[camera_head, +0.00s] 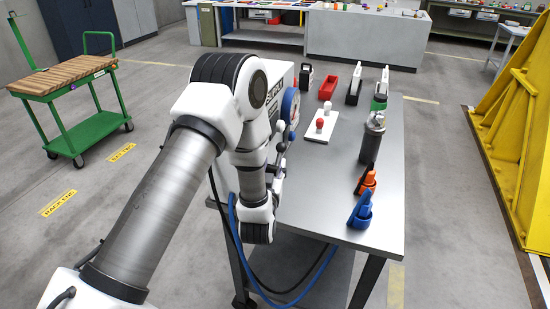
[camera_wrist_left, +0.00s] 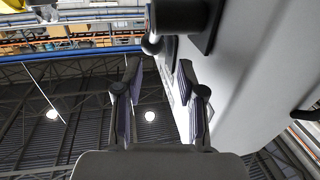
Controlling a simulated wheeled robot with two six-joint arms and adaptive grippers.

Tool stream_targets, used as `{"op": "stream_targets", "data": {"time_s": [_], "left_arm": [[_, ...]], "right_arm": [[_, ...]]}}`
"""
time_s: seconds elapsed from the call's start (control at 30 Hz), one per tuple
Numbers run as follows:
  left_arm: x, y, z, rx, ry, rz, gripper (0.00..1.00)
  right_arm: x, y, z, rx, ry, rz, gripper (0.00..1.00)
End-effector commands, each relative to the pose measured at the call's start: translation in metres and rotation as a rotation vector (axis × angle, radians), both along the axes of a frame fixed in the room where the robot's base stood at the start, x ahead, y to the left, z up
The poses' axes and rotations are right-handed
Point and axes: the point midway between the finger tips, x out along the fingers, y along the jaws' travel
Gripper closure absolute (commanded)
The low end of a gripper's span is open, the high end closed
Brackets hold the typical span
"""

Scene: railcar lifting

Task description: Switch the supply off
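The white supply cabinet (camera_head: 272,76) stands on the far left part of the grey table, partly hidden behind my left arm; its printed lettering is only partly visible. My left gripper (camera_head: 281,137) is beside the cabinet, just below the dial. In the left wrist view its two fingers (camera_wrist_left: 160,75) are apart with nothing between them. The cabinet's pale side (camera_wrist_left: 245,75) runs along the right there. A dark cylindrical part (camera_wrist_left: 182,15) sticks out above the fingertips; I cannot tell whether they touch it. My right gripper is out of view.
On the table (camera_head: 320,203) are a white plate (camera_head: 321,127) with red and white knobs, a grey canister (camera_head: 372,140), an orange holder (camera_head: 366,181), a blue holder (camera_head: 360,211) and a red bin (camera_head: 328,86). A green cart (camera_head: 88,133) stands left, a yellow frame (camera_head: 515,125) right.

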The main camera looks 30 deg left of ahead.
Motion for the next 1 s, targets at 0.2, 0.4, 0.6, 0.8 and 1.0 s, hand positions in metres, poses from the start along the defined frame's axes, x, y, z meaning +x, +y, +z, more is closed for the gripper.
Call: {"op": "stream_targets", "data": {"time_s": [0.2, 0.4, 0.6, 0.8, 1.0], "left_arm": [[-0.05, -0.025, -0.001, 0.004, 0.005, -0.005, 0.61], [-0.072, -0.035, 0.0, 0.001, 0.002, -0.002, 0.61], [-0.073, -0.035, 0.0, 0.002, 0.001, 0.0, 0.61], [-0.073, -0.035, -0.002, -0.112, -0.041, -0.001, 1.0], [-0.081, -0.041, -0.023, -0.771, -0.176, 0.021, 1.0]], "right_arm": [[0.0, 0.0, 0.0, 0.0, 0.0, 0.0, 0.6], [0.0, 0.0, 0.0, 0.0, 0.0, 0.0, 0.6], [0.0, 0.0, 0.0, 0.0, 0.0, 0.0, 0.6], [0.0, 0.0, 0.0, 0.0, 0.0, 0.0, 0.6], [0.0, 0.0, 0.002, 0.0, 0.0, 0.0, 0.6]]}}
